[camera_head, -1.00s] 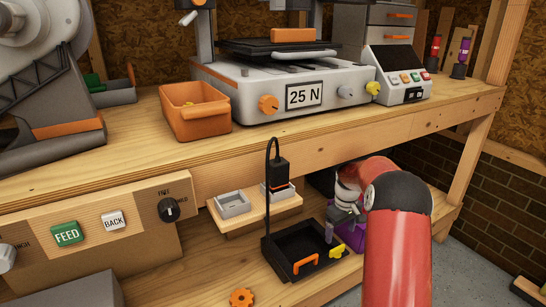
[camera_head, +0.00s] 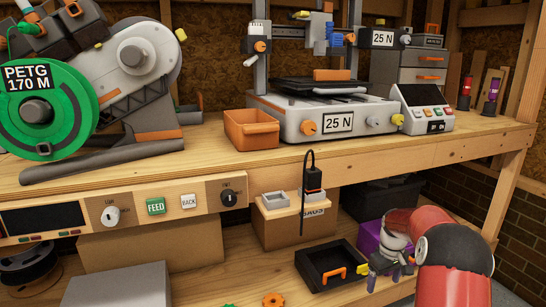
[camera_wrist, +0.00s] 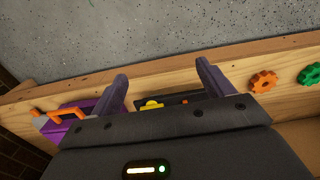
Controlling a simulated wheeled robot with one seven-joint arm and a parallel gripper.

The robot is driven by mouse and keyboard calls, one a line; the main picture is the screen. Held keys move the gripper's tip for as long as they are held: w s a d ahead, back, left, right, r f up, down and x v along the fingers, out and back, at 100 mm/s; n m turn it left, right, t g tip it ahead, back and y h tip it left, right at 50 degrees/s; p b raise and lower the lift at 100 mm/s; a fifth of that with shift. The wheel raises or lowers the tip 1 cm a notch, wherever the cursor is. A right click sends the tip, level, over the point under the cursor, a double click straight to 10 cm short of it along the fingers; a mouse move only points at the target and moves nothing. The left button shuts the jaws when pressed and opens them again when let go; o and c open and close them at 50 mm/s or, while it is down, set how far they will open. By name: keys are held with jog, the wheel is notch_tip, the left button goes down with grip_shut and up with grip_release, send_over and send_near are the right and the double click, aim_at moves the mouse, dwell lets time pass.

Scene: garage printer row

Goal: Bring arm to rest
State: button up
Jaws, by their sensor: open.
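My gripper (camera_head: 388,268) is at the lower right in the head view, at the end of my red arm, beside the black tray (camera_head: 318,262) on the lower shelf. In the wrist view the two dark fingers of my gripper (camera_wrist: 162,92) stand wide apart with nothing between them touching. A yellow piece (camera_wrist: 152,104) shows beyond the fingers, near the dark tray (camera_wrist: 178,100). My arm is bent, with its elbow low in front of the bench.
The wooden bench (camera_head: 220,160) carries a printer (camera_head: 330,115), an orange bin (camera_head: 250,128) and a green spool (camera_head: 40,110). A purple box (camera_head: 370,236) stands behind my gripper. Orange gears (camera_head: 272,299) lie on the lower shelf. Concrete floor (camera_wrist: 190,25) is clear.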

jog(key=s+a+r+m+t+p, duration=0.1)
jog(key=s+a+r, duration=0.35)
jog(key=r, duration=0.25)
jog(key=s+a+r+t+h, duration=0.1)
jog(key=s+a+r, duration=0.2)
jog(key=s+r, duration=0.3)
jog(key=s+a+r+m+t+p, duration=0.1)
jog(key=s+a+r, duration=0.25)
jog(key=r, duration=0.45)
jog(key=s+a+r+m+t, duration=0.1)
jog(key=s+a, duration=0.2)
jog(key=s, duration=0.7)
jog(key=s+a+r+m+t+y+p, duration=0.1)
jog(key=s+a, duration=0.3)
jog(key=s, duration=0.6)
jog(key=shift+s+t, duration=0.3)
jog(key=shift+s, duration=0.05)
